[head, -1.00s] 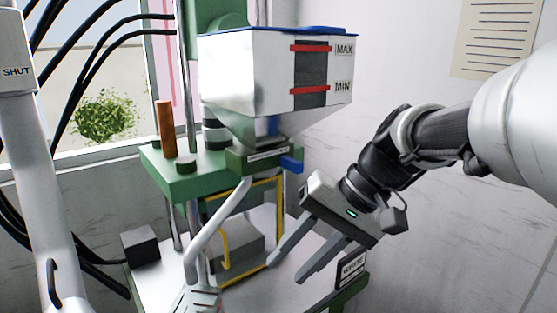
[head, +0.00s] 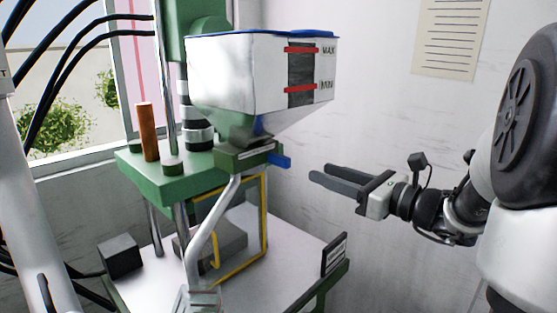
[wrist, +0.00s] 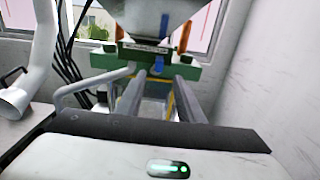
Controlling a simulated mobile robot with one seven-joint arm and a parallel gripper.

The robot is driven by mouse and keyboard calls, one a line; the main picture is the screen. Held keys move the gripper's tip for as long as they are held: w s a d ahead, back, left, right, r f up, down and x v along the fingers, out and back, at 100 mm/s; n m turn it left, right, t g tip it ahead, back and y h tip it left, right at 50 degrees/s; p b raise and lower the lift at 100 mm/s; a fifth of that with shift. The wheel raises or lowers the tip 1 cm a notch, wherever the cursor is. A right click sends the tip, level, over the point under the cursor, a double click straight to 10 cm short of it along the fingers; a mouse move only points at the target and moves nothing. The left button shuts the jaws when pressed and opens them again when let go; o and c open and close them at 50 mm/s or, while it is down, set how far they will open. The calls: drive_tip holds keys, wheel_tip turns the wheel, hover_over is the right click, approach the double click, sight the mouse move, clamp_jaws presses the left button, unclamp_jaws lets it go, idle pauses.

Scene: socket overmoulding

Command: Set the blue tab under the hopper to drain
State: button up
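The white hopper (head: 235,75) has a blue lid and a dark level window with red MAX and MIN bars. Under its funnel sits a green block (head: 235,160) with a small label too small to read. The blue tab (head: 280,161) sticks out of this block's right end. My gripper (head: 319,171) is open and empty, roughly level with the tab and a little to its right, fingers pointing left at it. In the wrist view the blue tab (wrist: 157,66) shows between the two finger tips, beyond them and apart.
A bent grey pipe (head: 207,235) runs down from under the block. A yellow frame (head: 265,215) stands around the grey mould area below. A green plate with an orange rod (head: 147,132) is at left. A small sign (head: 334,254) stands on the table's right edge.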

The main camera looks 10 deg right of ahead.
sight(289, 162)
drive_tip(key=x, duration=1.4)
clamp_jaws()
